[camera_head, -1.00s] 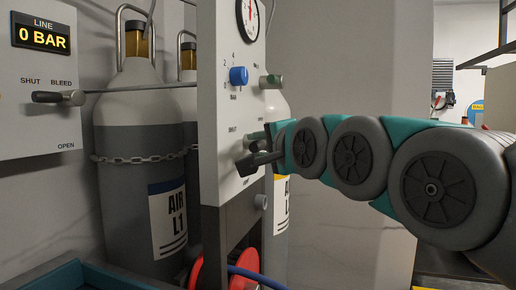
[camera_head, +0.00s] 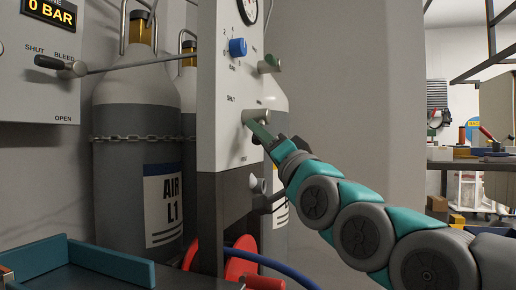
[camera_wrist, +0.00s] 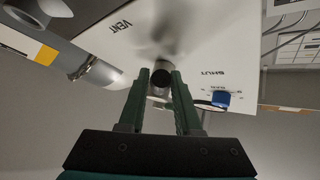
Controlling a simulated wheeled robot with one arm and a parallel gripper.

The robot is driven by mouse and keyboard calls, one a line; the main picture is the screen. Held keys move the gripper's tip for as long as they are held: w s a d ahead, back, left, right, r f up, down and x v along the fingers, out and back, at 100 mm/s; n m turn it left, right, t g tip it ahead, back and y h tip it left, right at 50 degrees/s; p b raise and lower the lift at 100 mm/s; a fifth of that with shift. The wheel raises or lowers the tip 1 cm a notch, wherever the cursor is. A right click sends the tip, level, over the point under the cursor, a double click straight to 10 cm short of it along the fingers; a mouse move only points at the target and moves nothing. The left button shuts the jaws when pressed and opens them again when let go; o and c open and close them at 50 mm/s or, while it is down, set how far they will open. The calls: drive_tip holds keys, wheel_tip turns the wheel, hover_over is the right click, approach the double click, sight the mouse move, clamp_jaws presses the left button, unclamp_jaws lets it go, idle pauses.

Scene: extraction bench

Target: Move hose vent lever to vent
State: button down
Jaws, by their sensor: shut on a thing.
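The hose vent lever is on the white panel (camera_head: 222,125), with its grey hub (camera_head: 257,117) below the gauge and blue knob. In the wrist view, the lever's dark round end (camera_wrist: 161,78) sits between the green fingers of my gripper (camera_wrist: 160,90), which is shut on it. In the head view my gripper (camera_head: 265,137) reaches the hub from the lower right and hides most of the lever. The VENT label (camera_wrist: 122,25) is at upper left in the wrist view and the SHUT label (camera_wrist: 208,73) at right. The lever's exact angle is hard to tell.
The blue knob (camera_head: 238,47) and a green-tipped lever (camera_head: 270,64) are above on the panel. A grey fitting (camera_head: 257,184) is below. A chained AIR cylinder (camera_head: 138,115) stands at left. Red hose reel (camera_head: 240,262) and blue hose (camera_head: 275,268) lie below.

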drive_tip(key=shift+w+f+n+y+b, duration=0.35)
drive_tip(key=shift+f+n+y, duration=0.1)
drive_tip(key=shift+n+y, duration=0.45)
drive_tip(key=n, duration=0.1)
drive_tip(key=n+y, duration=0.2)
drive_tip(key=shift+w+d, duration=0.25)
drive_tip(key=shift+w, duration=0.1)
drive_tip(key=shift+w+d+f+n+g+y+p, duration=0.1)
drive_tip(key=shift+w+n+g+y+p, duration=0.2)
drive_tip(key=shift+n+g+y+p, duration=0.75)
drive_tip(key=shift+w+d+n+g+y+p, duration=0.2)
drive_tip(key=shift+n+g+y, duration=0.5)
drive_tip(key=shift+n+y, duration=0.9)
drive_tip(key=shift+w+d+f+n+g+y+p, duration=0.1)
drive_tip(key=shift+w+n+g+y+p, duration=0.5)
drive_tip(key=shift+n, duration=1.35)
drive_tip(key=shift+s+r+n+g+y, duration=0.1)
drive_tip(key=shift+s+n+g+y, duration=0.1)
drive_tip(key=shift+n+g+y, duration=0.55)
drive_tip(key=c, duration=0.6)
unclamp_jaws()
